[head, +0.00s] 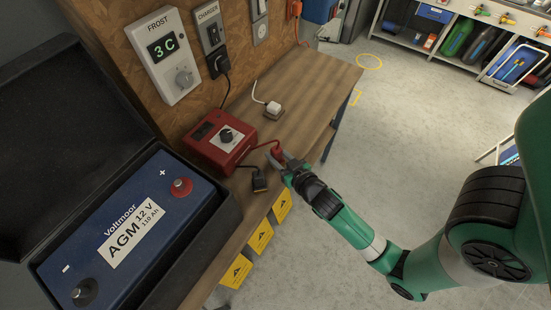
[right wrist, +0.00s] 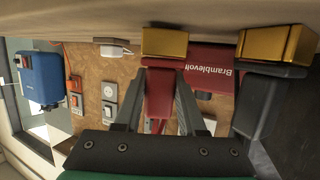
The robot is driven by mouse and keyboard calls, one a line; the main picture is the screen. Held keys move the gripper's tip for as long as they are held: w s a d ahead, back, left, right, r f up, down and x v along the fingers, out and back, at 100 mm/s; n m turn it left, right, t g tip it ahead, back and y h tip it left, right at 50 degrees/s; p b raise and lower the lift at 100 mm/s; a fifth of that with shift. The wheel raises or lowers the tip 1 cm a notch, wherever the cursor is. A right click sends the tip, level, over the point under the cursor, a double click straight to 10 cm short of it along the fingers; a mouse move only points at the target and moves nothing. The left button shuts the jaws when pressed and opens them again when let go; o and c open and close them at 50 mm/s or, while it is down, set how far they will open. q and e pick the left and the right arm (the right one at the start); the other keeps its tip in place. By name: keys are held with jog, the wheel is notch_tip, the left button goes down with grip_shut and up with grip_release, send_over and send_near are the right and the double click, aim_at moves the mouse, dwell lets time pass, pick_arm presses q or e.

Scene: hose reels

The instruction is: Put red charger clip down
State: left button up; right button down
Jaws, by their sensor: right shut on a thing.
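The red charger clip (head: 277,152) is between the fingers of my right gripper (head: 287,164), at the front edge of the wooden bench. In the right wrist view my gripper (right wrist: 158,112) is shut on the red clip's body (right wrist: 159,92), with its brass jaw end (right wrist: 164,43) beyond the fingertips. I cannot tell whether the clip touches the bench. The black clip (head: 260,181) lies at the bench edge beside it, and also shows in the right wrist view (right wrist: 258,105). The red charger (head: 221,141) stands behind, cabled to the clips. My left gripper is not in view.
A blue battery (head: 130,232) with a red plus post (head: 181,187) sits in an open black box at left. A white plug (head: 273,108) lies on the bench (head: 318,80). Yellow warning tags (head: 260,236) hang along the front edge. The bench's far right part is clear.

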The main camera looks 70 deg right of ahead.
jog(key=shift+s+a+f, duration=0.1)
jog(key=shift+a+f, duration=0.05)
jog(key=shift+a, duration=0.05)
jog(key=shift+d+f, duration=0.1)
jog(key=shift+f, duration=0.05)
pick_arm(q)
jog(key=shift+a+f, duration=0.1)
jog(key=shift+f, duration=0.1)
pick_arm(e)
jog(key=shift+c, duration=2.4)
grip_release()
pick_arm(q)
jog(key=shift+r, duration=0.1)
pick_arm(e)
jog(key=shift+s+r+p, duration=0.1)
jog(key=shift+r+p, duration=0.15)
jog(key=shift+p, duration=0.05)
pick_arm(q)
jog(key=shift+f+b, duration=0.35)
jog(key=shift+b, duration=0.1)
pick_arm(e)
jog(key=v, duration=1.2)
